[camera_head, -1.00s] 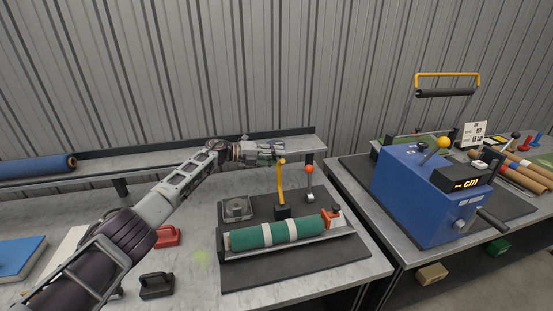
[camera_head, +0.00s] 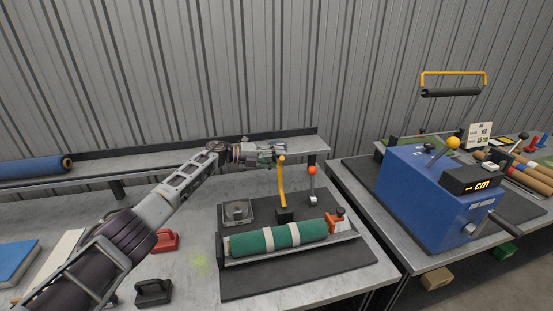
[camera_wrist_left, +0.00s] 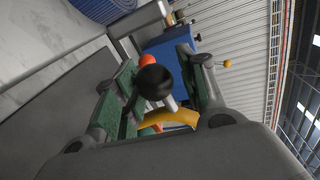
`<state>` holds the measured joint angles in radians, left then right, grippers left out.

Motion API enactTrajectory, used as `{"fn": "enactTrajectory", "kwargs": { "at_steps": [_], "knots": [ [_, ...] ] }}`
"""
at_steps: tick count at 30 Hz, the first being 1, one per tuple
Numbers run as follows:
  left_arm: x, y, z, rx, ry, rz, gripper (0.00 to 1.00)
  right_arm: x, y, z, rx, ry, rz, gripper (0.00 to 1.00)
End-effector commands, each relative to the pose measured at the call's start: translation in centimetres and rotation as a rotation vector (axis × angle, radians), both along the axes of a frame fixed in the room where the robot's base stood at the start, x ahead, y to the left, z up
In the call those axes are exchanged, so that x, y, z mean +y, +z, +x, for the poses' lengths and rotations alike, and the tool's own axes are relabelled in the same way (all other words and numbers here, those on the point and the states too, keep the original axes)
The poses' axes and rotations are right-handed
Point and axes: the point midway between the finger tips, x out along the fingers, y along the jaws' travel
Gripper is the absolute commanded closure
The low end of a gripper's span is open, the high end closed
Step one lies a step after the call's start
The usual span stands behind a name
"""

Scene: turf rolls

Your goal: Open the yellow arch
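The yellow arch (camera_head: 282,182) stands upright behind the green turf roll (camera_head: 278,238), seen nearly edge-on in the head view. My left gripper (camera_head: 275,155) is at its top end. In the left wrist view, the green-padded fingers of my left gripper (camera_wrist_left: 163,92) are apart. A black ball knob (camera_wrist_left: 154,82) shows between them, with the yellow arch (camera_wrist_left: 172,117) just behind and below it. I cannot tell whether either finger touches the knob or arch. My right gripper is not in view.
A lever with an orange-red ball (camera_head: 312,170) stands just right of the arch. A grey metal block (camera_head: 237,211) sits to its left. The blue machine (camera_head: 426,194) occupies the right bench. A shelf ledge runs behind my gripper.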

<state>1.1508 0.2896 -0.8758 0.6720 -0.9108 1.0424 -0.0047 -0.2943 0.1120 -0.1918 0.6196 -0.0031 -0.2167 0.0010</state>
Motion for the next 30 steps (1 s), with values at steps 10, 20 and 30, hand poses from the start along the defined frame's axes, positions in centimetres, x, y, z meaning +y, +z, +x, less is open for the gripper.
{"fn": "enactTrajectory", "kwargs": {
  "at_steps": [10,20,30],
  "knots": [
    [-0.1,0.0,-0.1,0.002,-0.003,0.0,0.46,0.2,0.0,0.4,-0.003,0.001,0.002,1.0],
    [0.8,0.1,-0.3,0.001,-0.002,0.0,0.46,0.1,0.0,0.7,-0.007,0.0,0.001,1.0],
    [3.8,0.7,-1.2,0.001,-0.001,0.001,0.46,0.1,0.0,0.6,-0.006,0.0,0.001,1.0]
  ]
}}
